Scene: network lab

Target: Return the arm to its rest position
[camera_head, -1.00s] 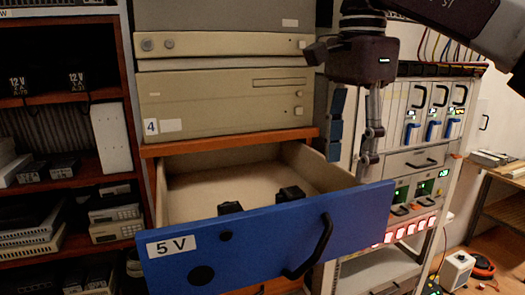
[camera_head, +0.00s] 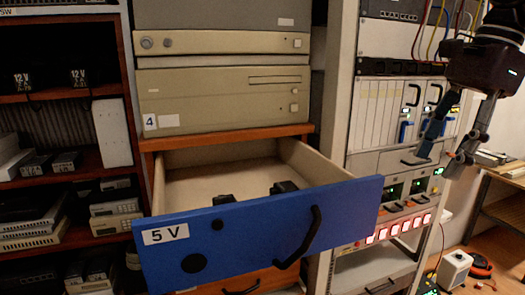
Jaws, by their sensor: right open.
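My right gripper (camera_head: 444,156) is at the upper right, in front of the equipment rack, fingers pointing down. It is open, with a gap between its fingers and nothing in them. It is apart from the blue drawer (camera_head: 250,243), which stands pulled out and carries a "5 V" label and a black handle (camera_head: 301,240). Two black objects lie inside the drawer, one (camera_head: 284,187) to the right and one (camera_head: 222,199) to the left, partly hidden by the drawer front. My left gripper is not in view.
The rack (camera_head: 390,115) with cables and lit red modules stands at the right. A shelf (camera_head: 70,181) with adapters and boxes is at the left. Beige computer cases (camera_head: 222,98) sit above the drawer. A white box (camera_head: 455,269) is on the floor at the lower right.

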